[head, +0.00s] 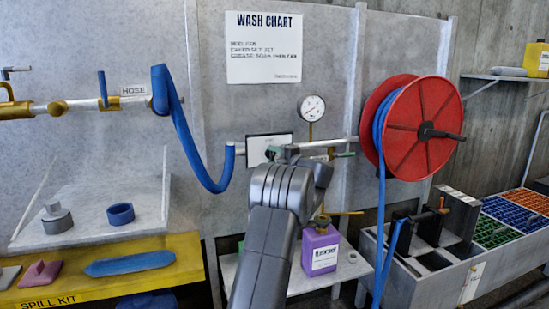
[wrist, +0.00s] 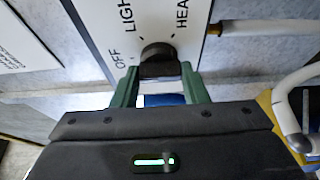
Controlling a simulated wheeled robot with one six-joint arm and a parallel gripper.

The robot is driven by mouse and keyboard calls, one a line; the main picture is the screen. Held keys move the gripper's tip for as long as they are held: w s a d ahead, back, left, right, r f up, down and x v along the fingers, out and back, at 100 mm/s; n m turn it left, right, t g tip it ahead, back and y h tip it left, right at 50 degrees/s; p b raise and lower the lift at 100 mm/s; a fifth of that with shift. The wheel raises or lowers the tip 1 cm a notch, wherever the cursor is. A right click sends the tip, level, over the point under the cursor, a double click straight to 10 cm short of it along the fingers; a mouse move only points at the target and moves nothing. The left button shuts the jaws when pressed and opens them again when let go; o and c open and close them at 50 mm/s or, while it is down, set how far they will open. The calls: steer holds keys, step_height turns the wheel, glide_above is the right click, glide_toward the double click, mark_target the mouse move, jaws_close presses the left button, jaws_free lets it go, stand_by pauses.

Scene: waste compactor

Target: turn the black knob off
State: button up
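The black knob (wrist: 158,58) sits on a white plate marked OFF, LIGHT and a partly cut-off "HEA" in the wrist view. OFF is at its left, LIGHT at upper left and "HEA" at upper right. Which mark the knob points to is unclear. My gripper (wrist: 161,76) has its green fingers apart, one on each side of the knob's near part. Whether they touch it cannot be told. In the head view the white plate (head: 259,148) shows behind my arm, and the knob itself is hidden.
A pipe runs right from the plate towards a red hose reel (head: 424,122), below a pressure gauge (head: 312,107). A blue hose (head: 182,130) hangs to the left. A purple container (head: 320,252) stands below. A white curved pipe (wrist: 291,112) is right of my gripper.

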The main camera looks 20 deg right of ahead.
steer(key=o, duration=0.4)
steer(key=shift+o, duration=0.2)
steer(key=p+v, duration=0.1)
steer(key=v, duration=1.2)
steer(key=shift+s+d, duration=0.15)
steer(key=shift+s, duration=0.2)
steer(key=b+x, duration=0.1)
steer(key=x, duration=1.3)
steer(key=shift+s, duration=0.15)
